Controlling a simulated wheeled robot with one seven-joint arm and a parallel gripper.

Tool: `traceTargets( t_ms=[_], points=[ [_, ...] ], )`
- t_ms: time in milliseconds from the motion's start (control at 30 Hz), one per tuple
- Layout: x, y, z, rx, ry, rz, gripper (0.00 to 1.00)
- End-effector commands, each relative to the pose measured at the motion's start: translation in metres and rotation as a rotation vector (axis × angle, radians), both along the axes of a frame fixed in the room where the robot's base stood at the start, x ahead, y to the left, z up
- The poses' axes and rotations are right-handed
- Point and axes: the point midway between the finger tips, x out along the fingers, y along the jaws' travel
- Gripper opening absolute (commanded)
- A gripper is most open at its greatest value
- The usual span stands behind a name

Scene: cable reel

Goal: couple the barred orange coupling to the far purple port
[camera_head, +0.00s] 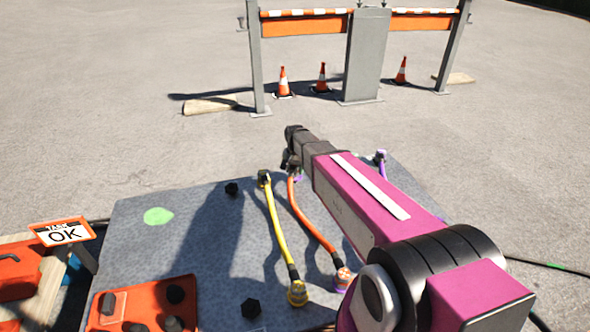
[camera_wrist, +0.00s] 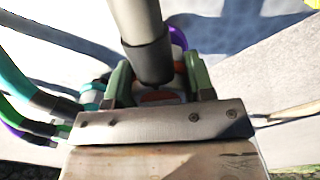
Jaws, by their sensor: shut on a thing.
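My gripper (camera_head: 291,163) is at the far part of the grey panel (camera_head: 150,255), shut on the end of the orange hose (camera_head: 312,226). In the wrist view, my gripper's green fingers (camera_wrist: 160,84) close around a coupling (camera_wrist: 158,98) with some orange-red showing; its bars cannot be made out. A thick hose with a dark collar (camera_wrist: 147,58) hides much of it. A purple curved part (camera_wrist: 178,38) shows just behind the collar. In the head view a bit of purple (camera_head: 297,179) shows beside my gripper; whether the coupling is seated there cannot be told.
A yellow hose (camera_head: 277,232) runs left of the orange one. Another purple piece (camera_head: 380,157) stands at the panel's far right, beyond my arm. An orange plate (camera_head: 145,303) is at front left, near an OK sign (camera_head: 64,234).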

Motion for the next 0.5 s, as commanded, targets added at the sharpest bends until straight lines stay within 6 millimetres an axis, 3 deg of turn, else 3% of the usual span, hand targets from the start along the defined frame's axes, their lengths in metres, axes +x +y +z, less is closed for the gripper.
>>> traceTargets(
  t_ms=[500],
  points=[
    [0.0002,0.0000,-0.0083,0.000,0.000,0.000,0.20]
  ],
)
